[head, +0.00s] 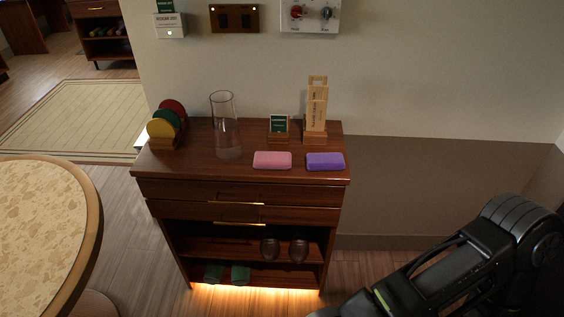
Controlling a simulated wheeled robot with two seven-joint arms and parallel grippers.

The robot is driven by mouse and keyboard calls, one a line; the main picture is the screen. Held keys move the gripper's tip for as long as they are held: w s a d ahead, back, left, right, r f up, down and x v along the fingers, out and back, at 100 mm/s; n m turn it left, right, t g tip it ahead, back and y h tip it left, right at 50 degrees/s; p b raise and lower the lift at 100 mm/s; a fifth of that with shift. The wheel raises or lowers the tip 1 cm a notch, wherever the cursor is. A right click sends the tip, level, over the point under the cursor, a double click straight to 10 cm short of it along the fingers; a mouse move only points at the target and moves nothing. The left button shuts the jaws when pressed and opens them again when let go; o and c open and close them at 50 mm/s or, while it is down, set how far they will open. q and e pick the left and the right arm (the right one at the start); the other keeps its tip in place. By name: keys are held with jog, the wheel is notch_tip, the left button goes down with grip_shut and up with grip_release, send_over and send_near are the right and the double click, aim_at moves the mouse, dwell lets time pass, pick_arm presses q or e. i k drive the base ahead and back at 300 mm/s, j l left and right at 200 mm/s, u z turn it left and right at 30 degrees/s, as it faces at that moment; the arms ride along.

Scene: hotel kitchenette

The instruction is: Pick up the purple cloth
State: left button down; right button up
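The purple cloth (325,162) is a small folded pad lying flat at the front right corner of the dark wooden cabinet top (205,168). A pink cloth (272,160) of similar shape lies just to its left, with a narrow gap between them. A black arm of mine comes in at the lower right of the head view, well apart from the cabinet. Neither of my grippers shows in the frame.
Behind the cloths stand a wooden block holder (316,110), a small green sign (279,127), a glass carafe (227,130) and a rack of coloured coasters (166,122). A round table (92,215) is at left. Wall panels hang above.

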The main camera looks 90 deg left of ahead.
aim_at(330, 161)
jog(key=u, duration=2.65)
